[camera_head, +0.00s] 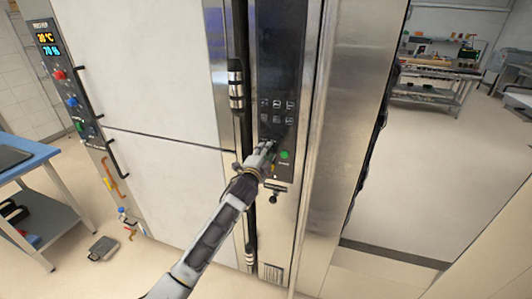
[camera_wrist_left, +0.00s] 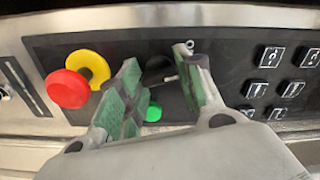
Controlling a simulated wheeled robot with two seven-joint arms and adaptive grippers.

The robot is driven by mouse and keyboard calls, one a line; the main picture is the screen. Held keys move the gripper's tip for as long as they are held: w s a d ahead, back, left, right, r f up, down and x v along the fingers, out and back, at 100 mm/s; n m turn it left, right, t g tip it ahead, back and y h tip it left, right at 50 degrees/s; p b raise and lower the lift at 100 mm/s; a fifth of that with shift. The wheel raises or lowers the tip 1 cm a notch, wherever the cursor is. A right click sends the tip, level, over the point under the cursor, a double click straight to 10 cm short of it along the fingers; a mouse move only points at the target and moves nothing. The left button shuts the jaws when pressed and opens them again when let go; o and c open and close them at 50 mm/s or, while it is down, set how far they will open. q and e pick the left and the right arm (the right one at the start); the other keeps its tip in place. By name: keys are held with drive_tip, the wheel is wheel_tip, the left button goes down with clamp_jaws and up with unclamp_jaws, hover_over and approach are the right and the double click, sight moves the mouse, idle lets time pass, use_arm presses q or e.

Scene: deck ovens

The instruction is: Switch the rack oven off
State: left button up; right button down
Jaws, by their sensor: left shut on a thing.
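The rack oven (camera_head: 220,60) is a tall steel unit with a black control panel (camera_head: 280,62) in the head view. My left gripper (camera_head: 267,147) is at the lower part of this panel. In the left wrist view its green-padded fingers (camera_wrist_left: 160,88) are on either side of a dark rotary switch (camera_wrist_left: 157,68) and shut on it. The fingers hide much of the switch, so its setting cannot be read. A green button (camera_head: 284,155) is close beside the gripper; it also shows between the fingers in the wrist view (camera_wrist_left: 153,112). My right gripper is not in view.
A red mushroom button on a yellow collar (camera_wrist_left: 75,82) is left of the fingers, and several square keys (camera_wrist_left: 270,57) are to the right. A vertical dark handle bar (camera_head: 240,120) runs close to my left arm. A blue-topped table (camera_head: 28,157) stands at left.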

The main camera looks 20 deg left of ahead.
use_arm(q)
drive_tip(key=shift+n, duration=1.5)
drive_tip(key=shift+f, duration=0.1)
drive_tip(key=o, duration=1)
drive_tip(key=shift+s, duration=0.1)
drive_tip(key=shift+s+a, duration=0.2)
drive_tip(key=shift+s, duration=5.7)
drive_tip(key=shift+n, duration=0.3)
